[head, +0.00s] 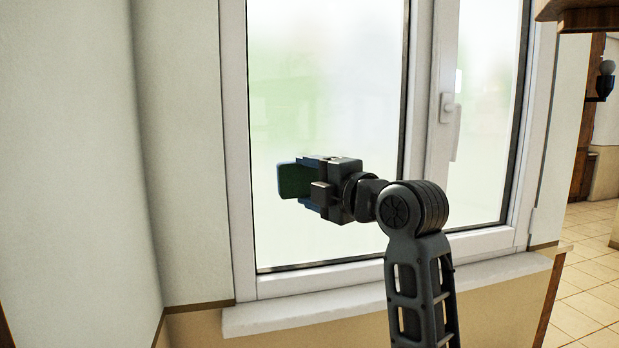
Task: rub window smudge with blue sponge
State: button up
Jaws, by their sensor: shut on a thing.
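My gripper (308,186) is shut on the sponge (291,180) in front of the left window pane (330,90). The sponge shows a dark green face and blue along its edges. It sticks out to the left of the jaws and stands on edge. I cannot tell whether it touches the glass. The pane is frosted-looking with pale green blur behind it. No distinct smudge can be made out; part of the glass is hidden behind my gripper and arm.
A white frame surrounds the panes, with a window handle (449,124) on the middle post. A white sill (300,308) juts out below. A wall (75,150) stands close on the left. A wooden shelf (585,12) hangs at the upper right. Tiled floor (590,275) is open at the right.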

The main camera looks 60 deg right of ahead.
jog(key=shift+w+d, duration=0.1)
dwell(0.3)
jog(key=w+d+r, duration=0.2)
jog(key=w+d, duration=0.2)
jog(key=d, duration=0.1)
jog(key=shift+w+p, duration=0.3)
jog(key=shift+p, duration=0.05)
jog(key=shift+w+d, duration=0.7)
jog(key=shift+d, duration=0.15)
dwell(1.0)
jog(key=s+d+b, duration=0.4)
jog(key=s+d, duration=0.5)
jog(key=s, duration=0.1)
jog(key=shift+s+d+b, duration=0.35)
jog(key=shift+s+d, duration=0.05)
dwell(1.3)
